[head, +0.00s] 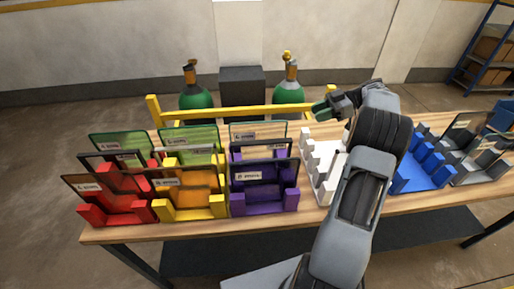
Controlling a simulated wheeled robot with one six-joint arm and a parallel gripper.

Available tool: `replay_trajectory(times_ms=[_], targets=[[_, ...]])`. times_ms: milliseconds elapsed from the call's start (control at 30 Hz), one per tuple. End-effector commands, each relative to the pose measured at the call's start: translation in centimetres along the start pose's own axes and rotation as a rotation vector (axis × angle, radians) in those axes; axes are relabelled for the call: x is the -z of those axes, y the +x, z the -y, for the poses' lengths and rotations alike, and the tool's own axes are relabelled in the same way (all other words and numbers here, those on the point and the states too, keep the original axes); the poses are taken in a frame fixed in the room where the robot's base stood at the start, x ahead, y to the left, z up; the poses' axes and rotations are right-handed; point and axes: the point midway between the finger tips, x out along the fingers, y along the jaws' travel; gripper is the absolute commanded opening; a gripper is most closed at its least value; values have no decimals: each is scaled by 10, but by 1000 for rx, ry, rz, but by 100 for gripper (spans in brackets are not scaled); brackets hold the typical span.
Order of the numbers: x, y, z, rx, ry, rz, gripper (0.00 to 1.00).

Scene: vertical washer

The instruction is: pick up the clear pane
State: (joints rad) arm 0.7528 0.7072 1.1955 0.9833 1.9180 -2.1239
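Several upright panes with small white labels stand in slotted racks on the table. At the back of the left racks are see-through panes with green edges: one behind the red rack (118,214), one (203,133) at the yellow rack (192,210), and one (270,130) at the purple rack (265,203). I cannot tell which one is the clear pane. Darker-framed panes stand in front of them. My gripper (322,109) is above the table's back edge, right of these panes and beyond the white rack (310,160). Its fingers are too small to read, and no held pane shows.
My arm hides part of the white rack. A blue rack (425,176) and a grey rack (478,171) with a dark pane (466,127) stand at the right. Behind the table are a yellow rail (235,112) and two green cylinders (196,97).

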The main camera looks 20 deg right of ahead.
Motion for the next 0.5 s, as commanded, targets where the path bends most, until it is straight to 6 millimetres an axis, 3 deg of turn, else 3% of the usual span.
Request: replay_trajectory(times_ms=[100, 500], targets=[[-12, 7, 0, -3, 2, 0, 36], [-12, 66, 1, -9, 6, 0, 36]])
